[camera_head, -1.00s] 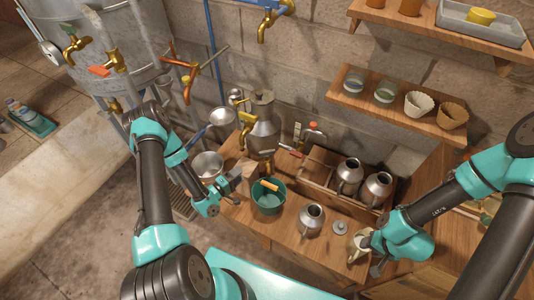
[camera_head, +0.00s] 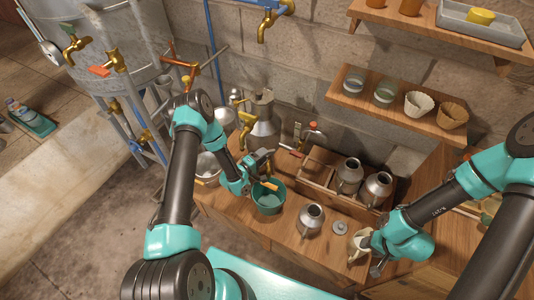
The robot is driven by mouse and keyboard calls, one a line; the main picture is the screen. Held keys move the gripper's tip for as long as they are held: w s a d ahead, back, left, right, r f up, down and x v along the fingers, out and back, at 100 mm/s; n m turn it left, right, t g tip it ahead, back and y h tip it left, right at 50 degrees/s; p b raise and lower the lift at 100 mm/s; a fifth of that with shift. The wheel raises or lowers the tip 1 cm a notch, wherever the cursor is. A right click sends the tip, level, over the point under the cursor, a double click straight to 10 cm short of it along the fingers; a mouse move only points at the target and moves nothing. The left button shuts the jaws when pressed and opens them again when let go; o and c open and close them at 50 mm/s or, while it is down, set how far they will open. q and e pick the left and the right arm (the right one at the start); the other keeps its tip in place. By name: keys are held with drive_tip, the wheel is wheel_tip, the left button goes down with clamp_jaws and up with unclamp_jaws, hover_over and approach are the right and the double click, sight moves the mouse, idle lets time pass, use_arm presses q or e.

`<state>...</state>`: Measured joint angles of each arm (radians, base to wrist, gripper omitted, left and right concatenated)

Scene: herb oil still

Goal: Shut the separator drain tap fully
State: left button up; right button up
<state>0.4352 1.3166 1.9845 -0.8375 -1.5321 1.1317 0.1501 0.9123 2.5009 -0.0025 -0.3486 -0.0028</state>
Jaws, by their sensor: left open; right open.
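The separator looks to be the metal can with a conical shoulder (camera_head: 262,130) on the wooden bench against the wall. Its brass drain tap (camera_head: 265,153) sits low at the front, above a teal bucket (camera_head: 268,203). My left gripper (camera_head: 264,173) is open beside the tap and over the bucket's rim. It partly hides the tap, so I cannot tell the tap lever's angle or whether the fingers touch it.
A wooden crate (camera_head: 320,175) with metal bottles stands right of the separator. The big still (camera_head: 110,45) with brass taps is at left. Shelves hang on the wall.

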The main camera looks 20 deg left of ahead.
use_arm(q)
drive_tip(key=shift+x, duration=1.45)
drive_tip(key=shift+c, duration=0.2)
drive_tip(key=c, duration=0.9)
